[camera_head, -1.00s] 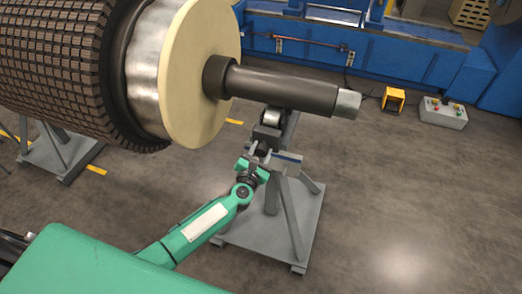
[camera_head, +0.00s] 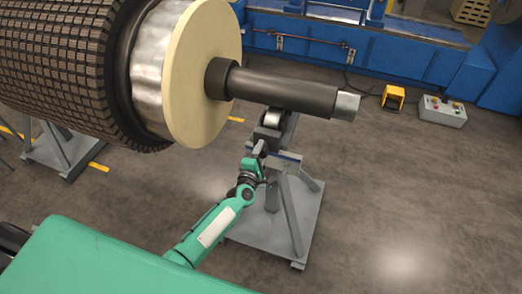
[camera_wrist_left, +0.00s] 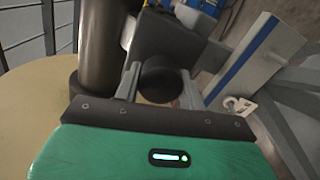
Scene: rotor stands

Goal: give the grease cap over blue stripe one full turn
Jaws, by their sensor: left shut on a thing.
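The grease cap (camera_wrist_left: 160,78) is a dark round knob on the dark bearing block (camera_wrist_left: 168,37) of the rotor stand. A blue stripe (camera_wrist_left: 240,62) runs along the grey crossbeam beside it; the stripe also shows in the head view (camera_head: 289,156). My left gripper (camera_wrist_left: 158,88) has one finger on each side of the cap and is shut on it. In the head view my left gripper (camera_head: 260,152) is at the near side of the stand head, and the cap is hidden there. My right gripper is not in view.
The rotor shaft (camera_head: 285,92) lies over the roller of the grey stand (camera_head: 270,232). A cream disc (camera_head: 205,75) and the large rotor fill the upper left.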

